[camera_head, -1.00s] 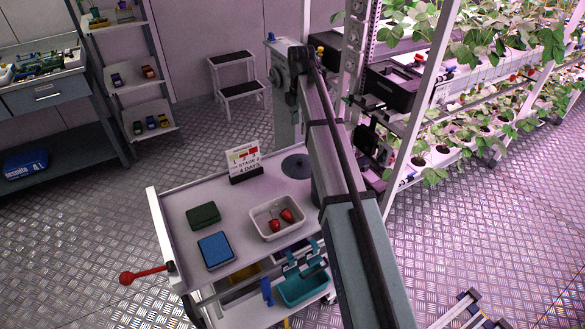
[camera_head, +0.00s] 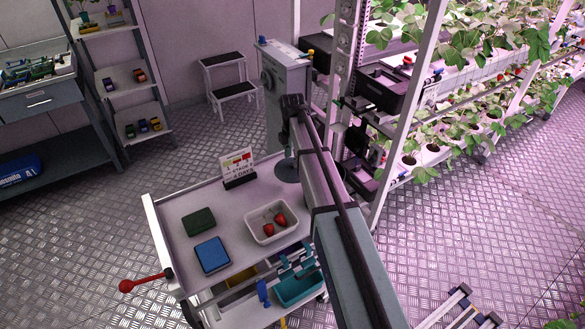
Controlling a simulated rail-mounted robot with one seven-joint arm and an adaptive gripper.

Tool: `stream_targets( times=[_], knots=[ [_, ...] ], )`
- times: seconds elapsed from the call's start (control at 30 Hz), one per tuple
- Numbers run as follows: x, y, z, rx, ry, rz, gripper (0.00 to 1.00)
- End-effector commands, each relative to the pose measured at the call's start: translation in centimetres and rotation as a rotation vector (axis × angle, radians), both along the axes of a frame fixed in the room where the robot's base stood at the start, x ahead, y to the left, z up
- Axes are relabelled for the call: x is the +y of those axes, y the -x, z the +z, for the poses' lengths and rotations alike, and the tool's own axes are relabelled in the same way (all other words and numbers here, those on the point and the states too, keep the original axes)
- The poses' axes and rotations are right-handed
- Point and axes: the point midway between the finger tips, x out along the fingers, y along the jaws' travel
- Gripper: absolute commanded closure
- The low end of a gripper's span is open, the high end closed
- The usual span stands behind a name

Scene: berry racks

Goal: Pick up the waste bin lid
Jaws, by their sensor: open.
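No part is clearly recognisable as a waste bin lid. A flat dark grey disc (camera_head: 287,170) lies at the back right corner of the trolley top; it may be the lid, but I cannot tell. My arm cuts across the view from the lower right, and its black joint is above and beyond the disc. The arm hides part of the disc's right side. My gripper does not show; the arm hides whatever is behind it.
The white trolley (camera_head: 172,221) carries a stage sign (camera_head: 238,168), a green box (camera_head: 199,222), a blue box (camera_head: 212,255) and a white tray (camera_head: 293,234) with red berries. A grey cabinet (camera_head: 287,100) stands behind. Plant racks (camera_head: 398,130) line the right; open floor lies left.

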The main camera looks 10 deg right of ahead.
Motion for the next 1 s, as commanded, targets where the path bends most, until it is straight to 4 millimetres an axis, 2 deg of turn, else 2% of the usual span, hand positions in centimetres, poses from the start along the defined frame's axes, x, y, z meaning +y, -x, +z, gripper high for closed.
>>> stream_targets(
  times=[0.3, 0.57, 0.6, 0.73, 1.0],
  knots=[
    [-0.1, -0.1, -3.2, 0.001, 0.000, 0.000, 0.48],
    [-0.1, -0.1, -3.5, 0.000, 0.000, 0.000, 0.48],
    [-0.1, -0.1, -3.5, 0.000, 0.000, 0.000, 0.55],
    [-0.1, -0.1, -3.5, 0.000, 0.000, 0.000, 1.00],
    [-0.1, -0.1, -3.5, 0.000, 0.000, 0.000, 1.00]
  ],
)
